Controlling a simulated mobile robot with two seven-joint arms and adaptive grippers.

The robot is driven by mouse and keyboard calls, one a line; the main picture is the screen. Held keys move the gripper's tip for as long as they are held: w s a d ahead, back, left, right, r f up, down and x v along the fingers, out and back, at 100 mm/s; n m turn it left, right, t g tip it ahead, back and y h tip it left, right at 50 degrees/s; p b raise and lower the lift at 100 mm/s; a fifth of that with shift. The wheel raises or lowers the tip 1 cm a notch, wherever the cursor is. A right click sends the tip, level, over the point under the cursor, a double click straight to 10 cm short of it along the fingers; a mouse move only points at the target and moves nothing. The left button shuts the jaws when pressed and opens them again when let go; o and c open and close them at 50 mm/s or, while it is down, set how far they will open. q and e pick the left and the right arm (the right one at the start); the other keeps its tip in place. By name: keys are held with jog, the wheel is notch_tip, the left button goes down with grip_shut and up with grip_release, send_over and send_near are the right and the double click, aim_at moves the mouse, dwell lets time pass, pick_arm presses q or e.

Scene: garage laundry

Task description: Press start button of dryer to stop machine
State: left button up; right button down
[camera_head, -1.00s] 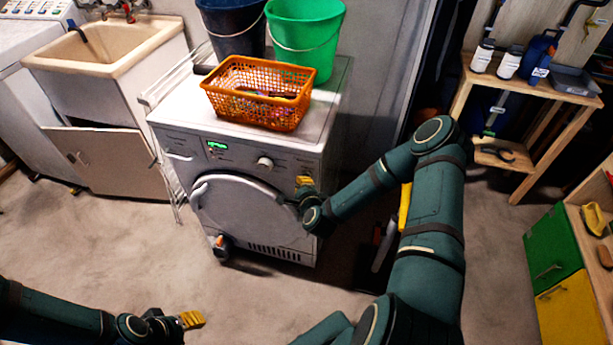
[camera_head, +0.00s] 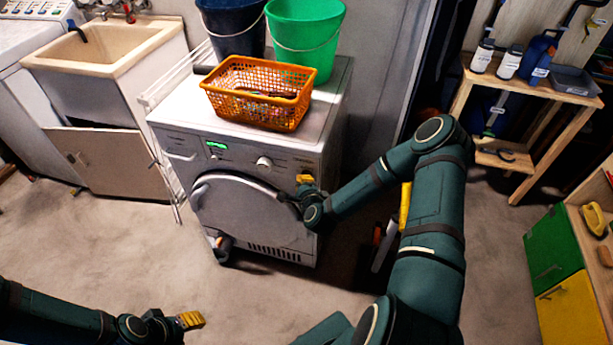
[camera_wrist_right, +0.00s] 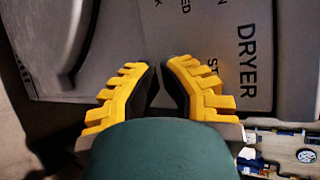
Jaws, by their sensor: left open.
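The dryer (camera_head: 250,215) is a grey-white front-loader with its round door shut. A green display (camera_head: 215,145) is lit and a round knob (camera_head: 264,163) sits on its front panel. My right gripper (camera_head: 306,179) is at the panel's right end, above the door's right edge. In the right wrist view, its yellow fingertips (camera_wrist_right: 160,64) point at the panel beside the word DRYER, with a narrow gap between them. The right finger partly covers a label beginning "ST". I cannot see the button itself or tell contact. My left gripper (camera_head: 190,320) is open and empty, low over the floor.
An orange basket (camera_head: 230,107) and two buckets, dark blue (camera_head: 228,28) and green (camera_head: 300,45), stand on the dryer. The floor in front (camera_head: 110,250) is clear.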

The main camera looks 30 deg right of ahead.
dwell(0.4)
jog(key=shift+s+a, duration=0.55)
jog(key=shift+a, duration=0.05)
jog(key=s+a, duration=0.3)
jog(key=shift+s+a, duration=0.1)
jog(key=shift+a, duration=0.3)
dwell(0.8)
jog(key=s+a+f+n+g+y, duration=0.1)
jog(key=s+a+n+g+y, duration=0.25)
jog(key=a+n, duration=0.4)
jog(key=s+a+f+n+g+y, duration=0.1)
jog(key=s+a+n+g+y, duration=0.1)
jog(key=a+n+y, duration=0.35)
jog(key=s+a+r+n+g+h, duration=0.1)
jog(key=s+a+n+g, duration=0.5)
jog(key=s+n, duration=0.3)
jog(key=shift+s+a+n, duration=0.4)
jog(key=shift+s+a, duration=0.05)
jog(key=shift+s, duration=0.55)
